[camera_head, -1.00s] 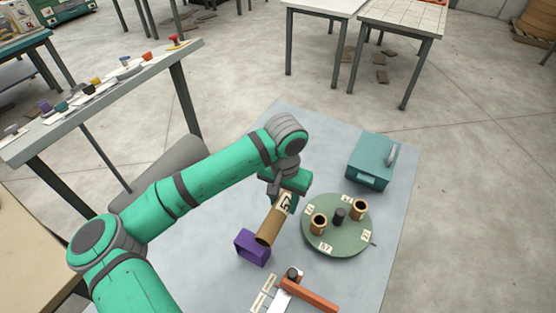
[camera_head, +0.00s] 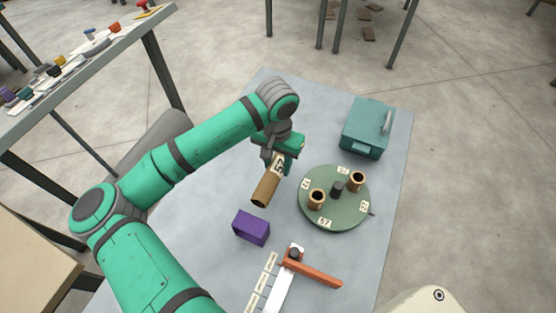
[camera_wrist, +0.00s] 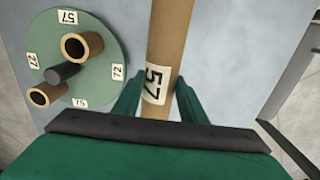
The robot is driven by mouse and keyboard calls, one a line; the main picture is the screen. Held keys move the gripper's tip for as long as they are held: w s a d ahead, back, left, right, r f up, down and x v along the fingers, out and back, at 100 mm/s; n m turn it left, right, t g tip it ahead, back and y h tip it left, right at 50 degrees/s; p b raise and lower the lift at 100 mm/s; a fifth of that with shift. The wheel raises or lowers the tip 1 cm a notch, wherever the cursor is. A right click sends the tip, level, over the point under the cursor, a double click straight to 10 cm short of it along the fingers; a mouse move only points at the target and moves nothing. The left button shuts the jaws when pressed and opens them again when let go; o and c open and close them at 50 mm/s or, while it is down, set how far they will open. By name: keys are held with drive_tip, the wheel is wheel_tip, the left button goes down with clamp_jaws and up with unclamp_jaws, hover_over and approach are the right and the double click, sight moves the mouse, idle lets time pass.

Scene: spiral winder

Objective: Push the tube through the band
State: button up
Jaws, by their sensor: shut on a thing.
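A long brown tube (camera_head: 266,187) with a "57" label is held in my gripper (camera_head: 280,160), which is shut on it near the label. The tube slants, its lower end pointing down and left, apart from the purple piece (camera_head: 251,228). That boxy purple piece on the mat may be the band; I cannot see an opening through it now. In the wrist view the tube (camera_wrist: 166,45) runs up between my green fingers (camera_wrist: 157,97), its label facing the camera. The tube's far end is out of that view.
A green turntable (camera_head: 334,217) with two short brown tubes and a dark post stands to the right. A teal box (camera_head: 366,128) sits behind it. An orange-handled tool (camera_head: 312,274) lies in front, beside a pale strip (camera_head: 262,282). The grey mat (camera_head: 200,235) is clear at left.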

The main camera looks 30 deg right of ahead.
sight(265, 198)
drive_tip(key=shift+d+f, duration=0.15)
drive_tip(key=shift+f, duration=3.25)
drive_tip(key=shift+s+a, duration=0.65)
drive_tip(key=shift+a, duration=0.3)
drive_tip(key=shift+s+a, duration=0.8)
drive_tip(key=shift+a, duration=0.1)
drive_tip(key=shift+s+a, duration=0.35)
drive_tip(key=shift+a, duration=0.4)
drive_tip(key=shift+s+a, duration=0.1)
drive_tip(key=shift+s, duration=0.3)
drive_tip(key=shift+s+a, duration=0.3)
drive_tip(key=shift+a, duration=0.4)
drive_tip(key=shift+s+a, duration=0.8)
drive_tip(key=shift+f, duration=0.45)
